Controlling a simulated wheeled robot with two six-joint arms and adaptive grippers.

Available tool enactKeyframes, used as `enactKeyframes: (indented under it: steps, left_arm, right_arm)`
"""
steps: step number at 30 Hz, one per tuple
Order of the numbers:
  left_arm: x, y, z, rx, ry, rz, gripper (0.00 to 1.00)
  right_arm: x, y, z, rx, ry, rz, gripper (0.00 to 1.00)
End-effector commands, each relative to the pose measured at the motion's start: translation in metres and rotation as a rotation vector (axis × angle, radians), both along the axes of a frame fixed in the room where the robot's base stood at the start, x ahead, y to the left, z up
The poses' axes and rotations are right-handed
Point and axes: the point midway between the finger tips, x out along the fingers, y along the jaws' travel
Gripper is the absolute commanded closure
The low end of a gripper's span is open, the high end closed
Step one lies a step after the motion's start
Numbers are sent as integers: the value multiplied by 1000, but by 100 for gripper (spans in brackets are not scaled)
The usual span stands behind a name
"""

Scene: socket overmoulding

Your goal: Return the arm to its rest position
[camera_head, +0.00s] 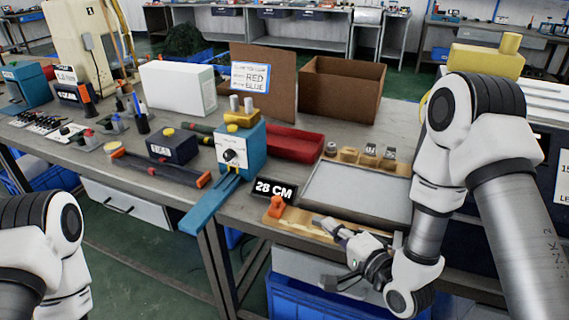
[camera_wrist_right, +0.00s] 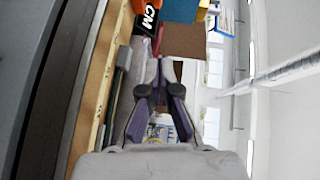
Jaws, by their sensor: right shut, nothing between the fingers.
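My right arm (camera_head: 510,220) comes in from the right side of the head view and bends down at the table's front edge. Its gripper (camera_head: 343,234) points left, near the front of the bench by the wooden strip. In the right wrist view the fingers of the right gripper (camera_wrist_right: 156,68) meet at their tips, with nothing between them. Part of my left arm (camera_head: 45,250) shows at the lower left of the head view. Its gripper is out of the picture.
A workbench (camera_head: 225,205) carries a teal press (camera_head: 240,150), a "28 CM" sign (camera_head: 274,189), an orange clamp (camera_head: 277,207), a grey-topped tray (camera_head: 355,190), a red bin (camera_head: 293,144) and a cardboard box (camera_head: 342,90). Blue crates (camera_head: 300,300) stand below.

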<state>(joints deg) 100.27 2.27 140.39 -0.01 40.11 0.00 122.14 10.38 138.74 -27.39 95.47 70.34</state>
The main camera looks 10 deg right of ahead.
Motion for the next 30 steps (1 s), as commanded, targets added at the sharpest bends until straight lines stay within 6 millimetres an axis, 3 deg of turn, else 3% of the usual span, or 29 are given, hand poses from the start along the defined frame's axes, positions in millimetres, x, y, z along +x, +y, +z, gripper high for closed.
enactKeyframes:
  steps: [2,5,8,11,13,15,18,22,30]
  left_arm:
    - [0,0,4,0,0,0,100]
    - [0,0,27,0,0,1,100]
    - [0,0,53,0,-1,1,100]
    - [0,0,69,0,-1,0,100]
    - [0,0,76,0,0,0,100]
    - [0,0,74,0,0,0,100]
    - [0,0,71,0,0,0,100]
    - [0,0,70,0,0,1,100]
    - [0,0,70,0,0,0,100]
  right_arm:
    - [-2,1,-2,-1,13,1,100]
    - [-18,7,-17,-13,96,19,100]
    - [-56,8,-69,-130,310,23,100]
    - [-119,-4,-133,-453,575,117,100]
    - [-171,-18,-168,-700,754,261,100]
    - [-217,-32,-189,-911,893,457,100]
    - [-254,-43,-198,-1073,982,699,100]
    - [-269,-44,-199,-1146,972,864,100]
    - [-268,-44,-198,-1156,960,875,100]
